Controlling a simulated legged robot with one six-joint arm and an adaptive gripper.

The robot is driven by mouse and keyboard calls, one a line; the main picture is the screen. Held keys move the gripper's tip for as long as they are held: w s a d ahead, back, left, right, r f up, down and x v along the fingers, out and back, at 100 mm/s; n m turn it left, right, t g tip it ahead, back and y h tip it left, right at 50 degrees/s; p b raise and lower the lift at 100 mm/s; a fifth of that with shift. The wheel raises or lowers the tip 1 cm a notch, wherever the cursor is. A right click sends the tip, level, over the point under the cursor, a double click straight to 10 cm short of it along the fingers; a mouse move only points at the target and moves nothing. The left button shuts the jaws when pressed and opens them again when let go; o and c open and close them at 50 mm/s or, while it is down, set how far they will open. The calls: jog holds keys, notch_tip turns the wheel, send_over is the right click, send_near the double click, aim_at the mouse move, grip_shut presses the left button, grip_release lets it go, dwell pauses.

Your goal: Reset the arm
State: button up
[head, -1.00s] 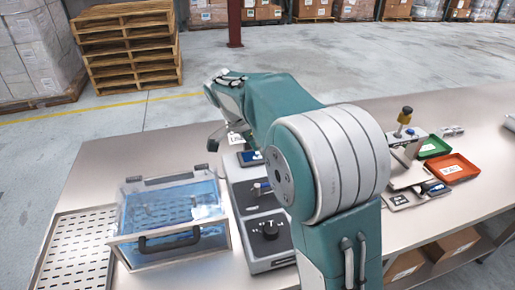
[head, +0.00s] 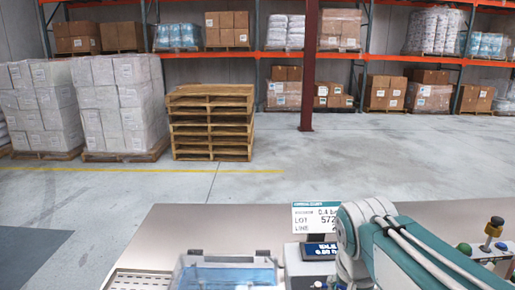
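My arm (head: 395,240) shows in the head view at the lower right, teal and white, over the bench (head: 180,225). Its links run off the bottom edge. My gripper itself does not show. A clear-lidded box with blue inside (head: 228,272) stands on the bench left of the arm, cut off by the bottom edge. A weigher with a small display (head: 319,251) and a white label card (head: 317,217) behind it stands beside the arm; the arm hides part of it.
A perforated tray (head: 140,280) lies at the bench's left end. Beyond the bench are open floor, stacked pallets (head: 212,122), wrapped loads (head: 115,105), a dark red post (head: 309,65) and racking.

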jog(key=s+a+f+n+t+y, duration=0.1)
jog(key=s+f+n+t, duration=0.1)
jog(key=s+n, duration=0.3)
jog(key=s+f, duration=0.1)
jog(key=s, duration=0.3)
jog(key=shift+n+t, duration=0.3)
jog(key=shift+t, duration=0.1)
jog(key=shift+a, duration=0.1)
dwell(0.4)
